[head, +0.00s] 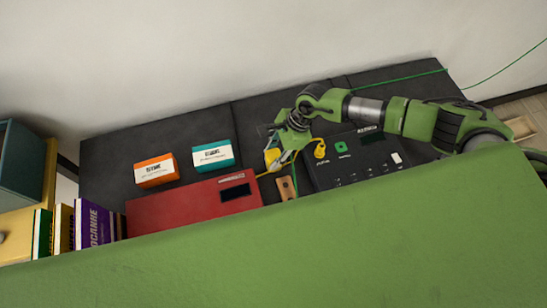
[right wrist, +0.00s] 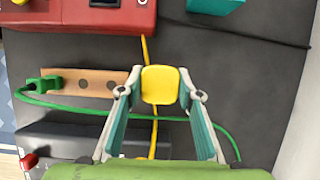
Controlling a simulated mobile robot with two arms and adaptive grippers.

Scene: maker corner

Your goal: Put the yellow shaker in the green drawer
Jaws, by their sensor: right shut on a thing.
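A small yellow, rounded, plug-like block (right wrist: 160,86) sits between the fingertips of my right gripper (right wrist: 160,95), which is shut on it. It also shows under that gripper (head: 281,148) as a yellow piece (head: 272,156) in the head view. A yellow cable (right wrist: 154,140) runs beneath it; whether it joins the block is hard to tell. I cannot make out a shaker shape, and no green drawer is recognisable. My left gripper is not in view.
A red device (head: 165,211), an orange box (head: 155,172) and a teal box (head: 212,156) stand left of the gripper. A black device (head: 330,178) is on its right. A wooden strip (right wrist: 90,82), green plug (right wrist: 40,84) and green cable (right wrist: 75,108) lie close by.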

